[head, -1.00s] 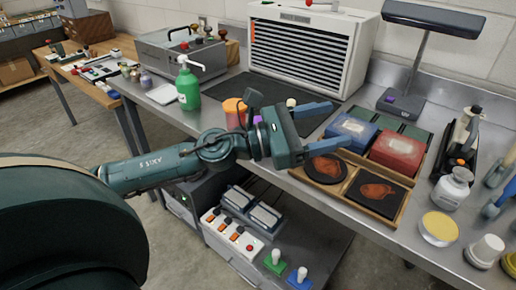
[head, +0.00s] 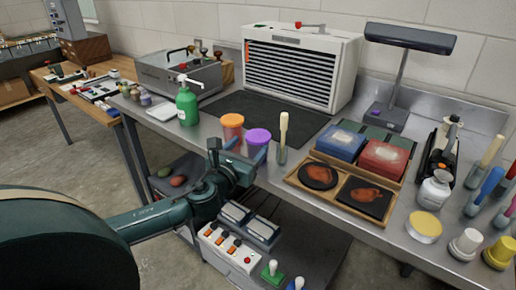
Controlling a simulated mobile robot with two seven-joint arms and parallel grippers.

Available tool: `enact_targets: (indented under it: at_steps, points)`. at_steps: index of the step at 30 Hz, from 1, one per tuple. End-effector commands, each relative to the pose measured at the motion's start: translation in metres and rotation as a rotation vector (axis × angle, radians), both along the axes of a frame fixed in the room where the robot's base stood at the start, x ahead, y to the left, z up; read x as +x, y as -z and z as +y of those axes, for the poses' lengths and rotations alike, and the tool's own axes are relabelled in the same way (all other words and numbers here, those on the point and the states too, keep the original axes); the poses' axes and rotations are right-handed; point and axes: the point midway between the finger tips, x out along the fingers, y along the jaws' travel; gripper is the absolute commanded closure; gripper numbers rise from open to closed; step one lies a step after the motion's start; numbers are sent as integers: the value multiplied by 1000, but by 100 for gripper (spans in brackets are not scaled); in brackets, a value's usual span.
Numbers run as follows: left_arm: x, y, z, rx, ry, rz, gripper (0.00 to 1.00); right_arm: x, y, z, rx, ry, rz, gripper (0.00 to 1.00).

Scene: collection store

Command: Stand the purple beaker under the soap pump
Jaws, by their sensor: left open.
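The purple beaker (head: 258,139) stands upright near the front edge of the steel bench, beside an orange beaker (head: 232,130). The green soap pump (head: 187,107) stands farther left on the bench, its white spout (head: 188,80) pointing right. The purple beaker is apart from the pump, not beneath the spout. My left gripper (head: 243,168) is at the bench's front edge, just on the near side of the purple beaker, and covers its lower part. It is open, with its fingers mostly hidden. I cannot tell whether it touches the beaker. My right gripper is not in view.
A glass tube with a cream handle (head: 283,135) stands just right of the purple beaker. A wooden tray (head: 335,190) of boxes and dark plates lies farther right. A dark mat (head: 262,112) behind the beakers is clear. A white tray (head: 160,112) lies left of the pump.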

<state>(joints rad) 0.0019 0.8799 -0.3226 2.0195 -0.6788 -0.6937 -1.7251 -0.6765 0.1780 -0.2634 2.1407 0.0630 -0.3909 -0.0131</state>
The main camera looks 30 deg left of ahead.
Motion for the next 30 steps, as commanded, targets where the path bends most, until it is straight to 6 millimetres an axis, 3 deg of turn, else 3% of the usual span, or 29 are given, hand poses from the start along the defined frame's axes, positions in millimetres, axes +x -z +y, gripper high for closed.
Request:
enact_targets:
  at_steps: [7,16,25,30]
  points:
    - [18,0,2,-2,1,-1,35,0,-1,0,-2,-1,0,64]
    - [58,2,7,-2,1,-1,35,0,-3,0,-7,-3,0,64]
    - [62,4,7,0,3,1,36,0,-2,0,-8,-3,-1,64]
    - [62,4,7,0,2,1,50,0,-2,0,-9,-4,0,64]
